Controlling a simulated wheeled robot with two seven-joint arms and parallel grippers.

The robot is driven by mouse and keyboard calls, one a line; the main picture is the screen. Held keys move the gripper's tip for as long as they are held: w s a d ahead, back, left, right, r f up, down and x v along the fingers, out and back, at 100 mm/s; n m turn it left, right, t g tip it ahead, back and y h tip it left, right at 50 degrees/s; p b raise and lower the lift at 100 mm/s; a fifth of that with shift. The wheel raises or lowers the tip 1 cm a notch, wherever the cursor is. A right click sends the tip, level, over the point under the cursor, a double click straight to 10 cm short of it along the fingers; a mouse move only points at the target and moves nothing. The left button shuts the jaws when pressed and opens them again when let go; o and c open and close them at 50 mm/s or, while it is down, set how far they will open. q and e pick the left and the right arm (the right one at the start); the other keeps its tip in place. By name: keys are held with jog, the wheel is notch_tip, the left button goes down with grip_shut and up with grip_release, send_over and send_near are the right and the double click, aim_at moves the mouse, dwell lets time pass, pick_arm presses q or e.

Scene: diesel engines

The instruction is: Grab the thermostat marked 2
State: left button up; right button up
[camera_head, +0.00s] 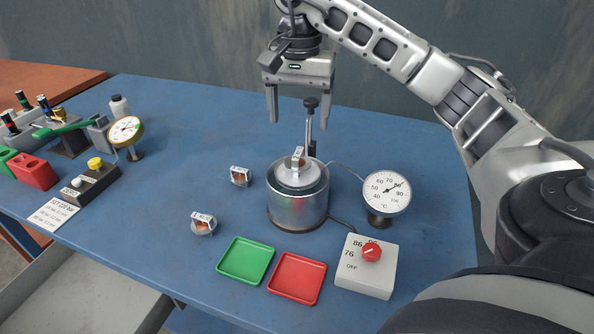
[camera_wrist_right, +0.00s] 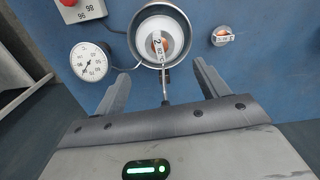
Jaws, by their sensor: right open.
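The thermostat marked 2 (camera_head: 297,160) sits on a white round piece in the mouth of a metal pot (camera_head: 298,208). In the right wrist view the thermostat (camera_wrist_right: 158,45) shows its white label with a 2 and some copper colour. My right gripper (camera_head: 298,110) is open and empty, pointing down, above and behind the pot in the head view. In the right wrist view its fingertips (camera_wrist_right: 162,80) are spread apart, with the pot beyond them. My left gripper is not in view.
Two other thermostats lie on the blue table, one (camera_head: 240,176) left of the pot and one (camera_head: 203,223) nearer the front. A dial gauge (camera_head: 386,193), control box (camera_head: 366,266), green tray (camera_head: 245,260) and red tray (camera_head: 297,278) are close by.

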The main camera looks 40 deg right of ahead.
aim_at(299, 152)
notch_tip(299, 152, down, 9)
jog(key=shift+p, duration=0.3)
jog(key=c, duration=1.1)
